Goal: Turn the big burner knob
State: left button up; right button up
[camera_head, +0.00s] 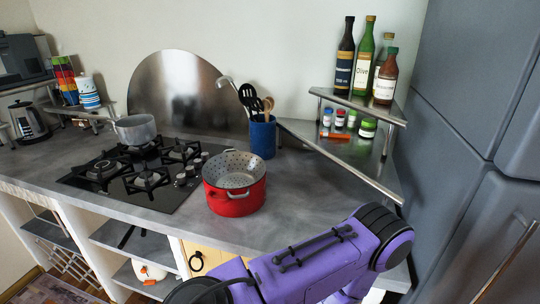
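The black gas hob (128,205) is set in the grey counter at left centre. Its burner knobs (187,172) stand in a short row on its right side, just left of the red pot. They are small in this view, and I cannot tell which one is the big burner knob or how any is turned. A purple arm link of mine (310,262) crosses the bottom right, in front of the counter. Neither of my grippers shows.
A red pot with a colander (234,200) stands close to the knobs. A grey saucepan (135,129) is at the hob's back. A blue utensil holder (262,139) and a corner shelf (370,107) with bottles stand behind. The counter (290,200) right of the pot is clear.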

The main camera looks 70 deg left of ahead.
aim_at(197, 163)
jog(key=z, duration=0.3)
jog(key=k, duration=1.35)
jog(key=u, duration=0.95)
